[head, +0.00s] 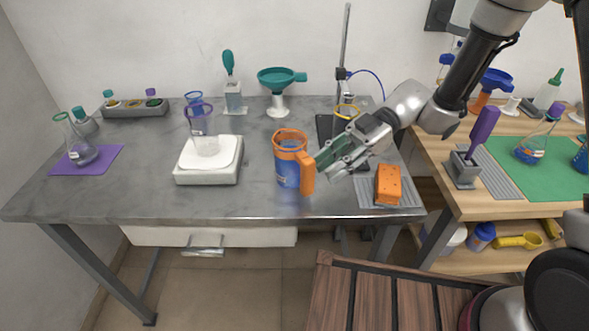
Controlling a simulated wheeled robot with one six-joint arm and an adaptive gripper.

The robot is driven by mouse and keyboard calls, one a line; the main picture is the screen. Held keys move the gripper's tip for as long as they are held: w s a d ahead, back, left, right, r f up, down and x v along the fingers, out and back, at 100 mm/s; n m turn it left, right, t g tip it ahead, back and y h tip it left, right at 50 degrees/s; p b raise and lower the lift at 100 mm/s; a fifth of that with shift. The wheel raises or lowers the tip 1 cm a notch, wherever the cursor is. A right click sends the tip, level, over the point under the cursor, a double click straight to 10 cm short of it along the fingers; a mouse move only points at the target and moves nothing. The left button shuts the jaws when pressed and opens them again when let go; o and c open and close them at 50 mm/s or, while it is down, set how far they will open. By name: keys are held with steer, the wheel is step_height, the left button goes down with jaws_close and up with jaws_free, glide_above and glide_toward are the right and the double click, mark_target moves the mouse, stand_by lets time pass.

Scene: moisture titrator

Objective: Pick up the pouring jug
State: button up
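The pouring jug (289,166) stands upright on the grey table, right of the middle. It is orange at the rim and handle, with a see-through body and blue showing inside. Its orange handle (307,174) faces right and toward me. My gripper (325,167) comes in from the right, just beside the handle. Its fingers look apart, with a greenish inner side showing. The fingertips are very close to the handle, and I cannot tell whether they touch it. The jug stands on the table top.
A white balance (209,172) with a clear beaker stands left of the jug. An orange block (388,184) lies on a grey mat to the right, under my arm. A stand with a rod (344,50) and a teal funnel (279,76) are behind. The front table edge is close.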

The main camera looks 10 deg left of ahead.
mark_target(307, 183)
steer(key=x, duration=0.6)
steer(key=shift+s+a+f, duration=0.1)
steer(key=shift+a+f, duration=0.05)
steer(key=shift+f, duration=0.05)
jaws_close()
